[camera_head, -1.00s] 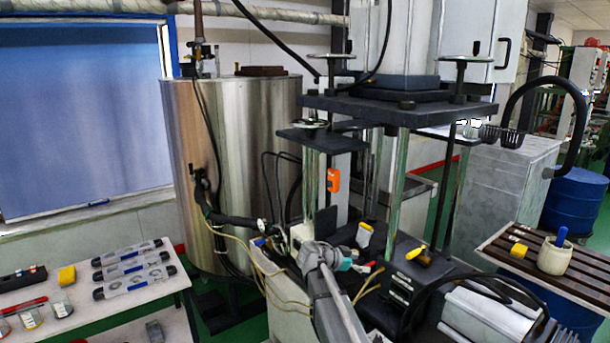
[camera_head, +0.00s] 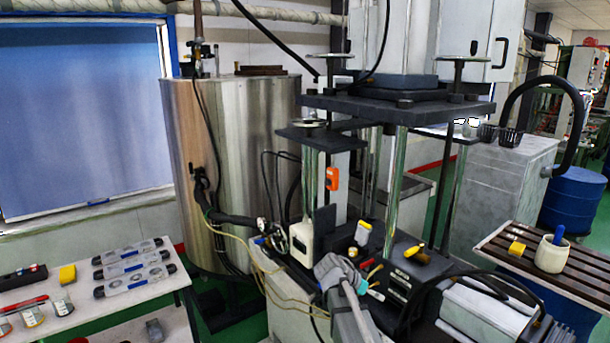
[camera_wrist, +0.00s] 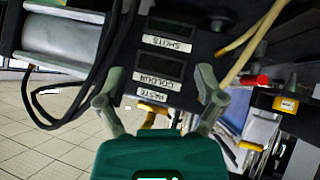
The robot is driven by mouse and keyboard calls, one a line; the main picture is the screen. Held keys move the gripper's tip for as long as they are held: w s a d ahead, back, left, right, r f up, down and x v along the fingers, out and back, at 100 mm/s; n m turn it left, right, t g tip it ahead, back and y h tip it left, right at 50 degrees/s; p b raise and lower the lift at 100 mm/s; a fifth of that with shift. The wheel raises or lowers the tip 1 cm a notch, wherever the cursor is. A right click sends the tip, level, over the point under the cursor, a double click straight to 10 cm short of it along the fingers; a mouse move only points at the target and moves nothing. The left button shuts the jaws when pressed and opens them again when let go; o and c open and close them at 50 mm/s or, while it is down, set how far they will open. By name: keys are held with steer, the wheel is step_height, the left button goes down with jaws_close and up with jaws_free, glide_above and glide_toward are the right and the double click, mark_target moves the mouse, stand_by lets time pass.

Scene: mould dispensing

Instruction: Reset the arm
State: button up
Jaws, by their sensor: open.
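My gripper (camera_wrist: 160,88) is open and empty in the wrist view, its two grey fingers spread on either side of the green palm. Beyond the fingers is a black control box (camera_wrist: 165,62) with labels reading SHOTS, COLOUR and PASTE. In the head view my grey arm reaches up from the bottom middle, with its wrist left of this box (camera_head: 400,283). The gripper's fingers are hard to make out there. I cannot tell how far they are from the box.
The black-plated press (camera_head: 398,105) and steel tank (camera_head: 235,160) stand behind my arm. A cable loops near the box. A slatted table (camera_head: 590,275) at right bears a white pot (camera_head: 552,255) and yellow block (camera_head: 517,249).

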steer(key=s+a+f+n+g+y, duration=0.1)
steer(key=s+f+n+y, duration=0.2)
steer(key=s, duration=0.7)
steer(key=s+a+f+n+g+y, duration=0.1)
steer(key=s+a+f+n+y, duration=0.1)
steer(key=s+n+y, duration=0.4)
steer(key=s+f+n, duration=0.1)
steer(key=s, duration=0.4)
steer(key=shift+f+g, duration=0.15)
steer(key=shift+g, duration=0.15)
steer(key=shift+d, duration=0.1)
